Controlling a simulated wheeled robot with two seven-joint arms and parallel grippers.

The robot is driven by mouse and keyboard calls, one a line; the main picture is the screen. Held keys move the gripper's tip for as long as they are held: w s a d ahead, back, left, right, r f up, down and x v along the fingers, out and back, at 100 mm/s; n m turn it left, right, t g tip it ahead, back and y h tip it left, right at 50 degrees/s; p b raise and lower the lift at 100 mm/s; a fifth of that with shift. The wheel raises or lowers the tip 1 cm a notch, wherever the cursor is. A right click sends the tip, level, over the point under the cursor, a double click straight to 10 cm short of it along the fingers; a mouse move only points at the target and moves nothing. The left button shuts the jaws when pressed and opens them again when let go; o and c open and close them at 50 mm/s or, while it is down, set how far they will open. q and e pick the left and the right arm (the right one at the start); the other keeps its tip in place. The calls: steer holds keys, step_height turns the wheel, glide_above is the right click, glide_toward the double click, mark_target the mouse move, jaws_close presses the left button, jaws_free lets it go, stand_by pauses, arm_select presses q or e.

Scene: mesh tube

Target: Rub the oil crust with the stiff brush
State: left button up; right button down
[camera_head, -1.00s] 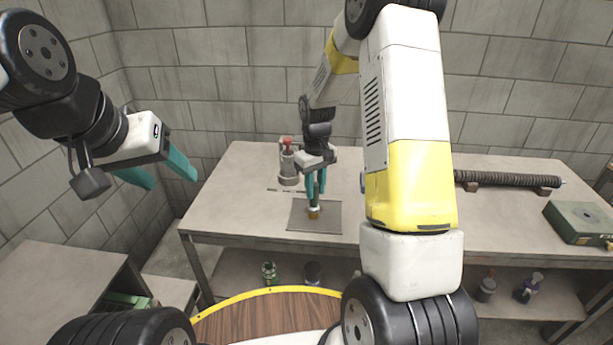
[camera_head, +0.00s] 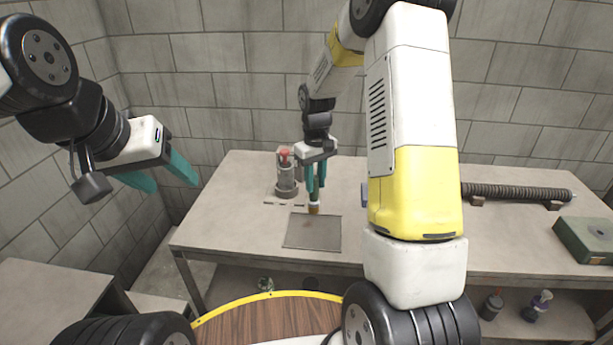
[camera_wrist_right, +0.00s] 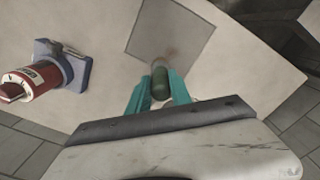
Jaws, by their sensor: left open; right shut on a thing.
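A flat grey plate (camera_head: 312,238) lies on the workbench, with a faint reddish-brown crust stain (camera_wrist_right: 173,54) that shows in the right wrist view. My right gripper (camera_head: 316,187) is shut on the stiff brush (camera_head: 314,208), which points down with its light bristle end at the plate's back edge. Its dark green handle (camera_wrist_right: 160,83) stands between the teal fingers in the right wrist view. My left gripper (camera_head: 168,178) is open and empty, high at the left, away from the bench.
A grey device with a red top (camera_head: 286,175) stands behind and left of the plate. A dark ribbed tube (camera_head: 515,191) lies on supports at the right, with a green box (camera_head: 585,238) near it. Bottles (camera_head: 491,306) stand on the lower shelf.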

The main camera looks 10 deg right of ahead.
steer(key=shift+r, duration=2.35)
